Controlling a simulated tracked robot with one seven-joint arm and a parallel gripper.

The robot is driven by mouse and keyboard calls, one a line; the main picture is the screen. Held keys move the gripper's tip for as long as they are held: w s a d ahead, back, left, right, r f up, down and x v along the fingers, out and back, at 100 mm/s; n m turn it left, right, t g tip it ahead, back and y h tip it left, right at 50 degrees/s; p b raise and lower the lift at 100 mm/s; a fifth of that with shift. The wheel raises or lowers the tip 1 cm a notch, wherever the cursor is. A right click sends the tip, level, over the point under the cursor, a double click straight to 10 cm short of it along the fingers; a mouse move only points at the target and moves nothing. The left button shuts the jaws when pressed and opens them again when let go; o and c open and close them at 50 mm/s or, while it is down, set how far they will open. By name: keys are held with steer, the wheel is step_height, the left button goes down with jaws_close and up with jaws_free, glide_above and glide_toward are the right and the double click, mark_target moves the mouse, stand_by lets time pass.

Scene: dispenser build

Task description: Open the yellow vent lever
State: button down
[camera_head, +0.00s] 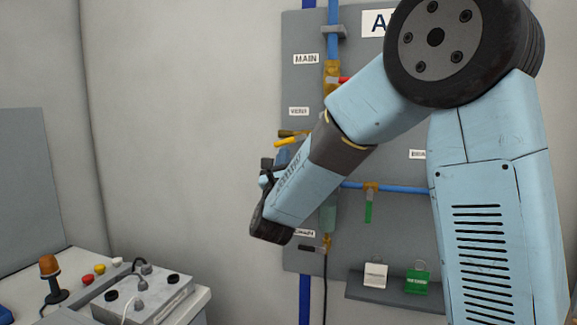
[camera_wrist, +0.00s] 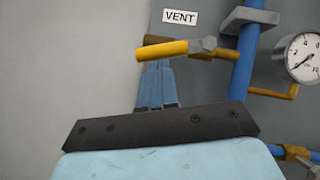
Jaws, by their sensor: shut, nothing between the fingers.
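The yellow vent lever (camera_wrist: 165,50) lies roughly level in the wrist view, its handle pointing left from a grey end on a brass fitting, just below the VENT label (camera_wrist: 180,17). In the head view the lever (camera_head: 287,141) shows as a short yellow bar left of the blue pipe. My gripper (camera_wrist: 155,68) is shut and empty, its blue fingers side by side just below the handle in the wrist view. I cannot tell whether the fingertips touch the handle. In the head view my arm hides most of the gripper and part of the vent fitting.
A gauge (camera_wrist: 304,57) is right of the blue vertical pipe (camera_wrist: 243,60). A red handle (camera_head: 344,80) is above, and a green lever (camera_head: 368,212) hangs lower right. A shelf holds white (camera_head: 375,275) and green (camera_head: 417,282) tags. A bench (camera_head: 200,300) stands lower left.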

stand_by(0.3)
steer(key=shift+w+a+r+m+h, duration=0.1)
steer(key=shift+a+r+m+h, duration=0.25)
steer(key=shift+r+m+h, duration=0.2)
steer(key=shift+w+a+r+m+h, duration=0.1)
steer(key=shift+a+r+m+h, duration=0.3)
steer(key=shift+m+h, duration=0.2)
steer(key=shift+y, duration=0.25)
steer(key=shift+f, duration=0.1)
